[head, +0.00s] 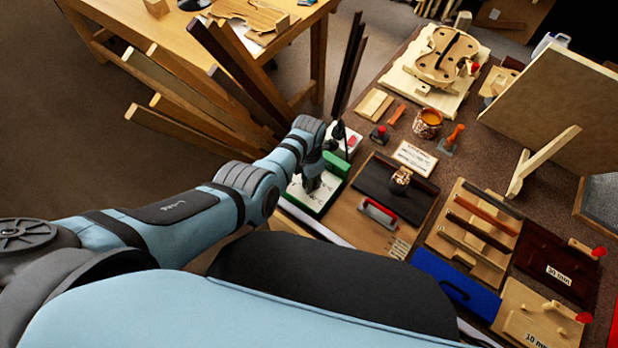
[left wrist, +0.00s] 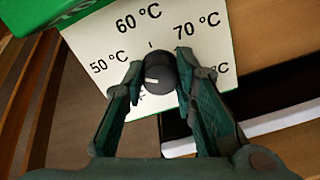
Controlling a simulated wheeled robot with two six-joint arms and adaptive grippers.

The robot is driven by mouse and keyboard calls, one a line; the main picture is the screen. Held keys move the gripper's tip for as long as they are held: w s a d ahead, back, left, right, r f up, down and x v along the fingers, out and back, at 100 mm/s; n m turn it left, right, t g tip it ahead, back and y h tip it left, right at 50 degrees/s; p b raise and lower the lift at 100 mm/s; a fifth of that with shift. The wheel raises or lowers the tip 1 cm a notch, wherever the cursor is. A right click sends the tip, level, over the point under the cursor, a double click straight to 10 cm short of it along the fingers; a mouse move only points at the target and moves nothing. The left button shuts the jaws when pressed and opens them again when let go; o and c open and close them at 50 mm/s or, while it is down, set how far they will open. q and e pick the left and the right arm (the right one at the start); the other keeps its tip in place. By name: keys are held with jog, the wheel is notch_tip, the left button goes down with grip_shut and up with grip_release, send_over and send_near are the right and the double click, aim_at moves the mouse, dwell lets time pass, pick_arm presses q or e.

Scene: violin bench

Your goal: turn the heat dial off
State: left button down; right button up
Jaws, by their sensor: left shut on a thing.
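The heat dial (left wrist: 157,68) is a round black knob with a short white mark on its left side, on a white panel (left wrist: 95,50). The panel prints 50 °C, 60 °C, 70 °C and a partly hidden °C label around it. The mark points left, roughly to the 50 °C side or just below it. A small symbol at the lower left is mostly hidden by a finger. My left gripper (left wrist: 158,82) is shut on the dial, one finger on each side. In the head view my left gripper (head: 313,182) is over the white panel of the green-edged unit (head: 337,163).
To the right lie a dark board (head: 395,187), a red-handled tool (head: 378,212) and a wooden rack of strips (head: 475,230). A violin body (head: 445,55) lies at the back.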

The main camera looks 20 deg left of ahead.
pick_arm(q)
jog(key=shift+n, duration=0.4)
jog(key=c, duration=1.3)
grip_release()
jog(key=shift+r, duration=0.15)
jog(key=shift+r, duration=0.35)
notch_tip(320, 180, up, 11)
